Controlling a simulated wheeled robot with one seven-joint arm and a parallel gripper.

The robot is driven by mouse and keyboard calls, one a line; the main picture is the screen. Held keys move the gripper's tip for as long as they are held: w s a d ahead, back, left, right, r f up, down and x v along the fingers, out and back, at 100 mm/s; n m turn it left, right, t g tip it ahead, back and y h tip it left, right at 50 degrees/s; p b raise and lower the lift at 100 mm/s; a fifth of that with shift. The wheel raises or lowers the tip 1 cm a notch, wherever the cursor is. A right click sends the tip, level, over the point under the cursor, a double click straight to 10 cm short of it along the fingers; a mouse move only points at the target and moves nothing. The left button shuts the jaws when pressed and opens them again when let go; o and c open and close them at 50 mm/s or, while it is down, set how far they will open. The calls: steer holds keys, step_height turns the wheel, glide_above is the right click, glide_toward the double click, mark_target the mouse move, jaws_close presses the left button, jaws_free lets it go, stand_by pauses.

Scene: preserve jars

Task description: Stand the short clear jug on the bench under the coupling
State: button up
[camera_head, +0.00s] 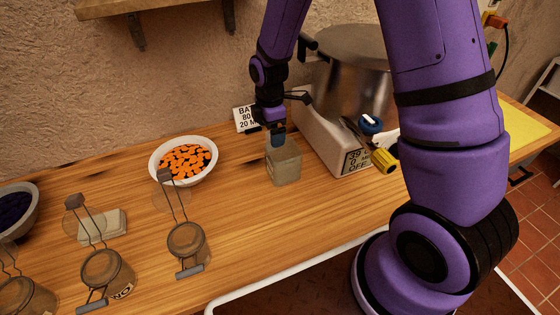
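The short clear jug (285,166) stands upright on the wooden bench, left of the pale heater base. My gripper (278,140) points down at its rim from above, with a blue part at the tips. The tips overlap the jug's top edge; whether they grip it is too small to tell. The yellow coupling (384,160) sticks out to the right of the jug, at the front of the big steel pot (352,75), near a blue valve handle (370,124). My arm hides part of the pot and the bench beyond the coupling.
Several wire-bail jars, one of them open (187,243), stand at the front left. A bowl of orange pieces (158,172) is left of the jug. The heater base (325,142) has a label. Bare bench (250,225) lies in front of the jug.

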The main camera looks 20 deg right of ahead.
mark_target(279, 155)
steer(key=shift+w+d+f, duration=0.1)
steer(key=shift+f, duration=2.5)
steer(key=c, duration=1.3)
steer(key=shift+r, duration=0.15)
